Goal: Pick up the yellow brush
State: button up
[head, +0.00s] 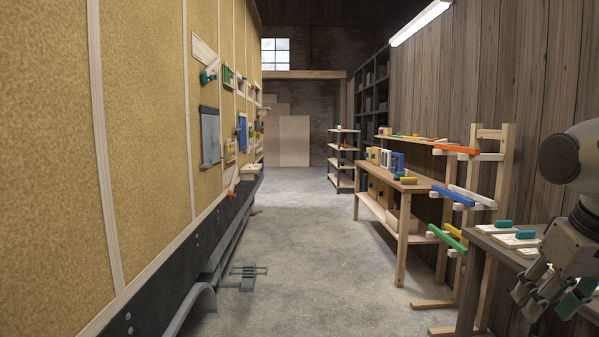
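I cannot make out a yellow brush for certain; things are small at this distance. A small yellow piece (456,231) lies on a lower arm of the wooden rack at the right, its shape unclear. A small orange-yellow piece (408,180) lies on the near end of the long workbench. My gripper (530,302) is at the lower right, over the near bench, pointing down and left. Its fingers look apart, with nothing seen between them.
The near bench (484,229) holds white blocks with teal tops (503,224). The wooden rack (488,180) carries orange, blue and green bars. The long workbench (430,184) stands beyond. A trailer wall (140,120) runs along the left, with a metal step (248,278) jutting out. The concrete floor between is clear.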

aim_at(403, 181)
jog(key=i+l+z, duration=0.1)
jog(key=i, duration=2.5)
jog(key=i+j+z, duration=0.1)
jog(key=i, duration=2.5)
jog(key=i+j+z, duration=0.1)
jog(key=i+z, duration=0.2)
jog(key=i, duration=0.2)
jog(key=i+j+z, duration=0.2)
jog(key=i+z, duration=0.15)
jog(key=i+j+z, duration=0.3)
jog(key=i, duration=0.25)
jog(key=j, duration=0.1)
